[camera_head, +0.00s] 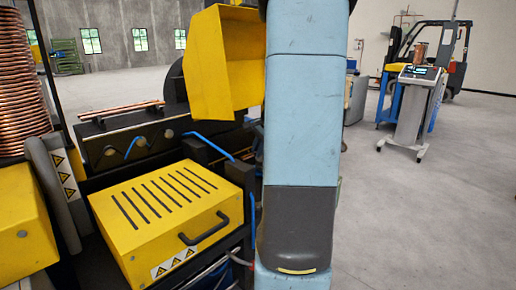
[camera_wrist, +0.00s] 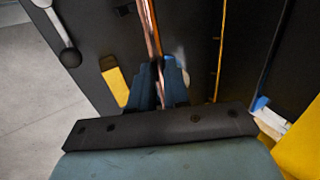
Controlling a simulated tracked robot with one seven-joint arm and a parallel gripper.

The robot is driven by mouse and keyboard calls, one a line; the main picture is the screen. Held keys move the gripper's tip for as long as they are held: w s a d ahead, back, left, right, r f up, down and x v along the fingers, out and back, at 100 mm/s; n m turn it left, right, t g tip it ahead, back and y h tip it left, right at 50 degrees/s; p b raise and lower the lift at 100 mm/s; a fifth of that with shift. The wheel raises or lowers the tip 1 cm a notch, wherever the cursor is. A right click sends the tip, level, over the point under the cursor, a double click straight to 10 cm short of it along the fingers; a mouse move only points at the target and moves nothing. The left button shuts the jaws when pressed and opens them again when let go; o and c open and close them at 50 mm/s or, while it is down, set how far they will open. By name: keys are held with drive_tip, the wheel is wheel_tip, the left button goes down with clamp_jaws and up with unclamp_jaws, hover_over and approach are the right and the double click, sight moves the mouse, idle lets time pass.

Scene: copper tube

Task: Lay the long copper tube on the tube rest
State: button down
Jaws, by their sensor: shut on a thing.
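In the wrist view, my gripper (camera_wrist: 160,82) has its two blue fingers shut on a long copper tube (camera_wrist: 149,25). The tube runs from between the fingers towards the top of the picture, over a dark surface. In the head view, my pale blue arm hides the gripper. There, a copper tube length (camera_head: 120,109) lies along the top of a black machine at the left; I cannot tell whether it is the held one. I cannot make out the tube rest for certain.
A yellow slotted cover (camera_head: 165,215) with a black handle stands in front of the black machine (camera_head: 120,133). A copper coil stack (camera_head: 22,80) stands at the far left. A grey console (camera_head: 405,110) and a forklift (camera_head: 455,60) stand at the right, with clear floor before them.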

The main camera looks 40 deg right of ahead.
drive_tip(key=shift+f, duration=4.35)
drive_tip(key=shift+w+f, duration=0.3)
drive_tip(key=shift+w, duration=0.2)
drive_tip(key=c, duration=1)
unclamp_jaws()
drive_tip(key=v, duration=1.3)
drive_tip(key=shift+s+r, duration=0.15)
drive_tip(key=shift+r, duration=0.1)
